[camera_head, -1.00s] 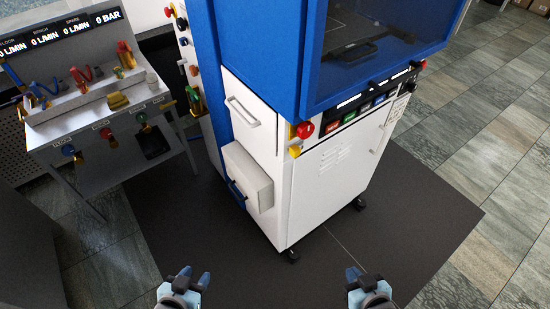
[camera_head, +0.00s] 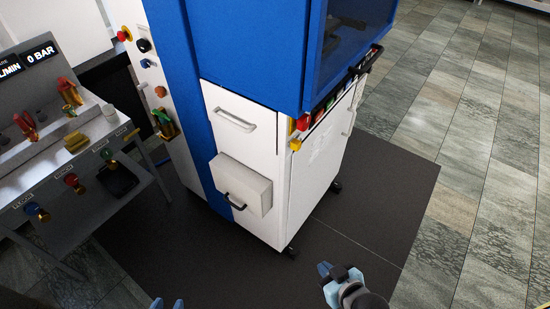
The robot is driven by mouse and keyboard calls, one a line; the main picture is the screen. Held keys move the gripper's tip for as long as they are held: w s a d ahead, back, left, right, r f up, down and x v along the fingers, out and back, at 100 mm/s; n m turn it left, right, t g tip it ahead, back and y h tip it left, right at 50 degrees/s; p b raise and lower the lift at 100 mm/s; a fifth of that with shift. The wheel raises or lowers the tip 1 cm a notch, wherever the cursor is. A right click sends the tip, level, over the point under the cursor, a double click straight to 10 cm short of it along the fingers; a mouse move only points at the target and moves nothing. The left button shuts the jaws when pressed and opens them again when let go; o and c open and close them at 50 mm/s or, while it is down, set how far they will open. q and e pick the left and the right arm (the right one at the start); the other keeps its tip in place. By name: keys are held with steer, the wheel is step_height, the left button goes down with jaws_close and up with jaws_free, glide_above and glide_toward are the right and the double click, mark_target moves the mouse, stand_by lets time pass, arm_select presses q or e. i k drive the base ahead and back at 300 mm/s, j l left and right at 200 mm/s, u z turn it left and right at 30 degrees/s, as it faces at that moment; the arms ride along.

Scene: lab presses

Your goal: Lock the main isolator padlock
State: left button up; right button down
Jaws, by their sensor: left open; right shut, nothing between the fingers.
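The white side panel (camera_head: 128,20) of the blue machine carries a column of controls at the upper left. A green and yellow fitting (camera_head: 163,124) sits low on it. I cannot tell for sure whether this is the main isolator padlock. My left gripper (camera_head: 167,304) shows only its fingertips at the bottom edge; they are apart and empty. My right gripper (camera_head: 327,271) is shut and empty, above the dark mat in front of the machine. Both grippers are well away from the side panel.
A grey bench (camera_head: 60,190) with valves and pressure displays stands at the left. The machine's white cabinet (camera_head: 305,190) has a protruding box (camera_head: 245,184) with a black handle. The dark mat (camera_head: 370,200) and tiled floor at the right are clear.

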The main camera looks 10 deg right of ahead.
mark_target(294, 144)
steer(key=j, duration=0.95)
steer(key=k+j, duration=0.15)
steer(key=j, duration=0.75)
